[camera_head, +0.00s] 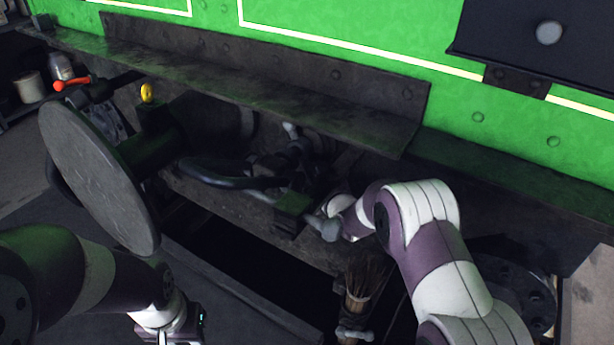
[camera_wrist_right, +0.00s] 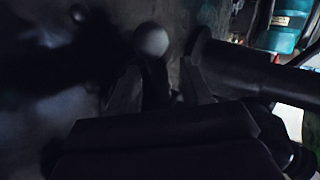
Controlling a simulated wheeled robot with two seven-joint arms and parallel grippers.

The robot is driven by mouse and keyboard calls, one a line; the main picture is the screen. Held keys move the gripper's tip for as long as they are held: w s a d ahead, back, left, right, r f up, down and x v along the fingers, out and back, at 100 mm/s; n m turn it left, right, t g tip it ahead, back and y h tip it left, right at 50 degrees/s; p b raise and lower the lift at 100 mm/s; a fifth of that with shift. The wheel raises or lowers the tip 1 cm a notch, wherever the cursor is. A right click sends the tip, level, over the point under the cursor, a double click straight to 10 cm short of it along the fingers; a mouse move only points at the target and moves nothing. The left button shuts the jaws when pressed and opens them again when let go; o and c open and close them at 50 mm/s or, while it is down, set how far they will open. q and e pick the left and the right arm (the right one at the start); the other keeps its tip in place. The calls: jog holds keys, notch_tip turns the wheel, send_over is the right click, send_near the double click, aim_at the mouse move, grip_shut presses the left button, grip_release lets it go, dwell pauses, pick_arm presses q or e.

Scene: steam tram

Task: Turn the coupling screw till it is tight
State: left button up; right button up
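The dark screw coupling (camera_head: 235,180) hangs at the middle of the tram's front, below the ledge. A bar with a pale ball end (camera_wrist_right: 152,40) stands between the fingers of my right gripper (camera_wrist_right: 160,95) in the wrist view. The bar is dark, and I cannot tell whether the fingers touch it. In the head view my right arm reaches to the coupling, and its fingers are mostly hidden; a grey ball (camera_head: 328,229) shows beside its wrist. My left gripper (camera_head: 172,325) is low at the left, away from the coupling, its fingertips cut off by the frame edge.
A large round buffer (camera_head: 98,178) stands left of the coupling, near my left arm. A dark ledge (camera_head: 250,85) overhangs the coupling below the green body (camera_head: 350,25). A brown streaked piece (camera_head: 365,280) hangs under my right wrist. A shelf with jars (camera_head: 30,88) is far left.

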jog(key=shift+s+d+r, duration=0.1)
jog(key=shift+s+r, duration=0.05)
jog(key=shift+s, duration=0.05)
jog(key=p+v, duration=0.3)
jog(key=v, duration=0.9)
